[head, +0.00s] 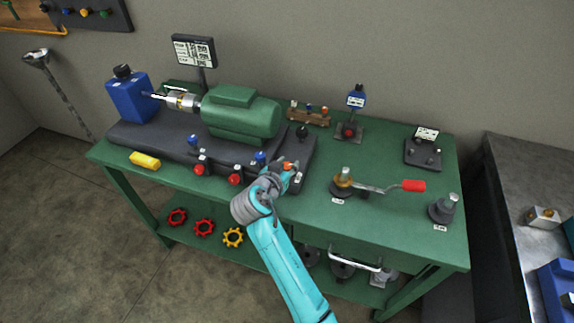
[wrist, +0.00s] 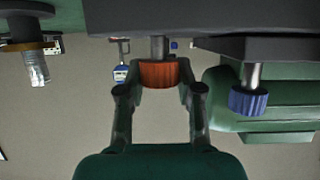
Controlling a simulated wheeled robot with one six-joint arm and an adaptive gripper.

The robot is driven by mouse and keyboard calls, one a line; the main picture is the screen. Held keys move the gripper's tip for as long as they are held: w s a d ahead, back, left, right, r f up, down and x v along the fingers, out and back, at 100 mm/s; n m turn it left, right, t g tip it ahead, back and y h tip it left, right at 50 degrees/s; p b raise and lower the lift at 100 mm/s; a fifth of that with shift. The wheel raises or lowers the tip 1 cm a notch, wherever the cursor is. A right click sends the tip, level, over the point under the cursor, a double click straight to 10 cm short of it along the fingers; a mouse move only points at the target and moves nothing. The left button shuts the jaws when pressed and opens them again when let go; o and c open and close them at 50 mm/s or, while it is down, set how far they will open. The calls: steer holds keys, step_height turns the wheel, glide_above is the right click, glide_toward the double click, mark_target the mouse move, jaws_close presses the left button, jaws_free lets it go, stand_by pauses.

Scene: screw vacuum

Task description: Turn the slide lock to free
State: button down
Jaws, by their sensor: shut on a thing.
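An orange ribbed knob (head: 287,166) on a short metal shaft sits at the front right of the dark machine base (head: 160,143); I take it to be the slide lock. In the wrist view the orange knob (wrist: 158,73) is between my two fingertips, one on each side. My gripper (wrist: 158,90) is shut on it. In the head view my gripper (head: 284,174) reaches it from the front and partly hides it. A small white label (head: 298,178) is beside it, too small to read.
A blue knob (head: 260,157) is close on the left; it also shows in the wrist view (wrist: 248,101). A green motor (head: 240,115) stands behind. A red-handled crank (head: 412,186) is to the right on the green bench (head: 330,215).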

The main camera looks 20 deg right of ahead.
steer(key=shift+n+y, duration=0.3)
steer(key=shift+n, duration=0.1)
steer(key=n+t+y, duration=0.2)
steer(key=n+y, duration=0.1)
steer(key=shift+d+n+t+y, duration=0.15)
steer(key=shift+n+t+y, duration=0.15)
steer(key=shift+y, duration=0.1)
steer(key=shift+n+y, duration=2.5)
steer(key=shift+y, duration=0.7)
steer(key=c, duration=0.7)
jaws_free()
steer(key=shift+c, duration=0.2)
